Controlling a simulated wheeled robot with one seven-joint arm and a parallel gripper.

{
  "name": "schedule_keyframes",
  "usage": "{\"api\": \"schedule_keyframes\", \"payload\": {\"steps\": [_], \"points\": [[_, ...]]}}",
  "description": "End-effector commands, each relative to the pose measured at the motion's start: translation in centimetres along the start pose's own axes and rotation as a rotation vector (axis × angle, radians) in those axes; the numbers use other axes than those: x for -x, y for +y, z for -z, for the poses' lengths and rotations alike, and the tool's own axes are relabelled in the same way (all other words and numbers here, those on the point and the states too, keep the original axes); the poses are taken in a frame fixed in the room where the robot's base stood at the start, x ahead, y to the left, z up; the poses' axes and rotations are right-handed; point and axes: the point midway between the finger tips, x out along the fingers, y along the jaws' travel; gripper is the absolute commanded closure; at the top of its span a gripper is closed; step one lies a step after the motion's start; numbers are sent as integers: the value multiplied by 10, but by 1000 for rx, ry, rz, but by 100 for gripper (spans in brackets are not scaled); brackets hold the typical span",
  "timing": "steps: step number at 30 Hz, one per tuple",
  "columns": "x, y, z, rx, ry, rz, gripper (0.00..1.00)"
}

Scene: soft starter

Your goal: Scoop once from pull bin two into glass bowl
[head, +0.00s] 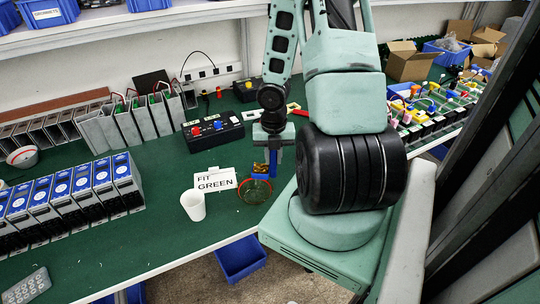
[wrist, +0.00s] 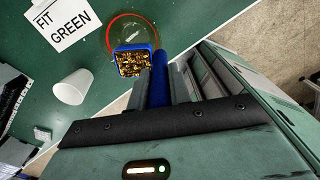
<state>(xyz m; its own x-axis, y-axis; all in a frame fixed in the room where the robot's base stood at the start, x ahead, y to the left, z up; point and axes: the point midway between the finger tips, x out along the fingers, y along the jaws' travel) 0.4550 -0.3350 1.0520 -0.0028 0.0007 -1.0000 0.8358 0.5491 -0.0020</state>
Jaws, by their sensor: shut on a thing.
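My gripper (head: 274,150) is shut on the handle of a blue scoop (wrist: 160,80). The scoop's head is filled with small gold-coloured pieces (wrist: 131,63); in the head view the gold load (head: 260,170) shows just below my gripper. The glass bowl (head: 254,192), clear with a red rim, is near the table's front edge. In the wrist view the scoop head overlaps the near side of the bowl (wrist: 133,30); its height above it is hard to tell. A blue bin (head: 241,260) sits below the table edge; I cannot read which number it has.
A white cup (head: 193,205) and a "FIT GREEN" card (head: 214,180) stand left of the bowl. A row of blue-faced units (head: 80,188) is further left. A black button box (head: 212,129) is behind.

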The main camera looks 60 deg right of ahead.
Motion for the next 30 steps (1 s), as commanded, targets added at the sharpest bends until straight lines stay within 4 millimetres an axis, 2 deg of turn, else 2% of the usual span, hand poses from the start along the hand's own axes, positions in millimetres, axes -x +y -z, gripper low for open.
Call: {"api": "schedule_keyframes", "payload": {"steps": [8,23,30], "points": [[-1,13,-2,11,18,122,100],[-3,58,-8,10,95,601,100],[-15,80,-12,6,132,848,100]]}}
